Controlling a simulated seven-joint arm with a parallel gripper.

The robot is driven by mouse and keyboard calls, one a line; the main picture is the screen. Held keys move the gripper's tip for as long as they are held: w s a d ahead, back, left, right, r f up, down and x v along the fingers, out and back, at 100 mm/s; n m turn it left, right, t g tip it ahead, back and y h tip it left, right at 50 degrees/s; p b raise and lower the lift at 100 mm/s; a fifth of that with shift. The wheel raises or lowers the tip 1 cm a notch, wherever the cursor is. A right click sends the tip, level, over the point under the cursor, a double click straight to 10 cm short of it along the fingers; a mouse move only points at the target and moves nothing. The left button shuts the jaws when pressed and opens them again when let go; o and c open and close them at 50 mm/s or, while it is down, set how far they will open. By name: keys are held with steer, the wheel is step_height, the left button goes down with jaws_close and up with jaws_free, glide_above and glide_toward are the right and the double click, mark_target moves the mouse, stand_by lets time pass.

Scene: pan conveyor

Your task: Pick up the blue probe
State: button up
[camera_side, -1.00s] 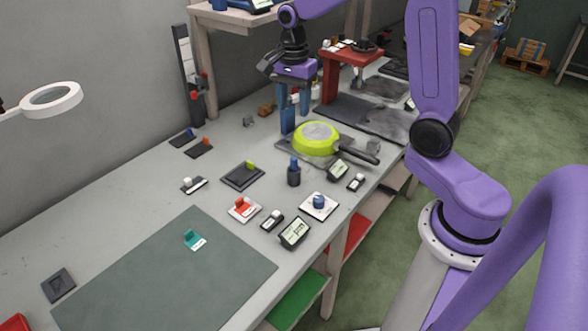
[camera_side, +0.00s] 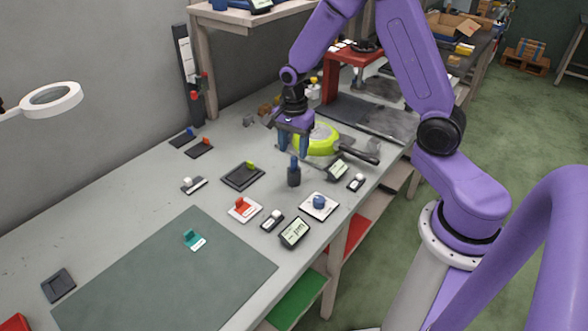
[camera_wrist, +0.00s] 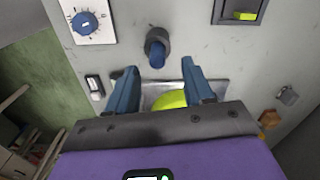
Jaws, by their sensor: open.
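The blue probe (camera_side: 294,163) stands upright in a dark round holder (camera_side: 294,178) on the grey bench, in the middle of the side view. In the wrist view the blue probe (camera_wrist: 157,60) shows in its holder just ahead of the fingertips, roughly between their lines. My gripper (camera_side: 293,146) is open and empty, with its blue fingers pointing down just behind and above the probe. In the wrist view its two fingers (camera_wrist: 158,75) are apart, with nothing between the tips. In the side view I cannot tell the exact gap between fingers and probe.
The yellow-green pan (camera_side: 325,140) lies right behind my gripper, its dark handle (camera_side: 360,155) pointing right. A white plate with a blue knob (camera_side: 319,203), a small display (camera_side: 294,233) and a red switch (camera_side: 242,208) stand in front. A black plate (camera_side: 243,176) lies to the left.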

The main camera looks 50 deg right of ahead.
mark_target(294, 157)
steer(key=shift+s+f, duration=0.2)
steer(key=shift+f, duration=2.15)
jaws_close()
